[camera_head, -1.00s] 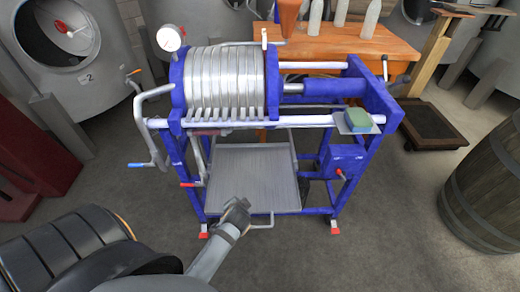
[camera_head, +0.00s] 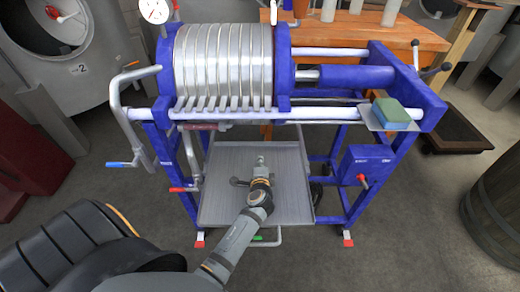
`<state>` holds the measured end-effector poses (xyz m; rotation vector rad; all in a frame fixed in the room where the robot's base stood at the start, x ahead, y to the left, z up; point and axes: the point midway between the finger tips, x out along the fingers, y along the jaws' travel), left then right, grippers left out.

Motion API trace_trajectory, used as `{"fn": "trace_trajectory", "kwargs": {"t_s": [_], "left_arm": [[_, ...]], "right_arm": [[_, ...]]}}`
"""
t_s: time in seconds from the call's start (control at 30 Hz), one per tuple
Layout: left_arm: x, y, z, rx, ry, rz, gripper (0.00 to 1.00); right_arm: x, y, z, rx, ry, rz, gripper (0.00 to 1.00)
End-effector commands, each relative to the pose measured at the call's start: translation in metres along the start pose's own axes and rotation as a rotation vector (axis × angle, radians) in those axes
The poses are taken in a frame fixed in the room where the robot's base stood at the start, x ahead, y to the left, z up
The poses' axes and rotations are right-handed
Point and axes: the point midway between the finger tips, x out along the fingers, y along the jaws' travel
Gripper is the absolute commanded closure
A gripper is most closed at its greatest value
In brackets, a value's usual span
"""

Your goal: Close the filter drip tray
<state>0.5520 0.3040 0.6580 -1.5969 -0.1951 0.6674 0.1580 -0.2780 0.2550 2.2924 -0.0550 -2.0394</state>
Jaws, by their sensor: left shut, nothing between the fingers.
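The filter drip tray (camera_head: 228,185) is a flat grey ribbed pan low inside the blue filter frame, below the plate pack. Its front edge is toward me, and a thin bar handle (camera_head: 279,238) sticks out there. My left gripper (camera_head: 261,162) is shut and empty. It appears over the middle of the tray, pointing away from me; I cannot tell its height above it. My left forearm crosses the front edge and hides part of the tray and handle. My right gripper is not in view.
The blue filter press (camera_head: 283,75) stands above the tray, with pipes and red-tipped and blue-tipped levers at left. A green-and-blue sponge (camera_head: 391,110) sits on its right side rail. A barrel (camera_head: 495,210) stands at right. The floor in front is clear.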

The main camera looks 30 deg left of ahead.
Motion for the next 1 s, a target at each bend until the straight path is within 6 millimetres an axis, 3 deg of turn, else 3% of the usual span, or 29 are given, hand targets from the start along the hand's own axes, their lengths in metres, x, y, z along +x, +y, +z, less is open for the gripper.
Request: {"fn": "trace_trajectory", "kwargs": {"t_s": [0.2, 0.43, 1.0], "left_arm": [[0.051, 0.004, 0.001, 0.0, -0.001, -0.002, 1.0], [0.084, -0.007, 0.001, -0.001, -0.001, 0.0, 1.0], [0.095, -0.012, 0.0, -0.002, -0.001, 0.001, 1.0]], "right_arm": [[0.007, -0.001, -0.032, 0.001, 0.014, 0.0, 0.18], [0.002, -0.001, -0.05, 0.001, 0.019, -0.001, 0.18], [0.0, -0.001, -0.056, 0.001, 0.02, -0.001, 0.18]]}}
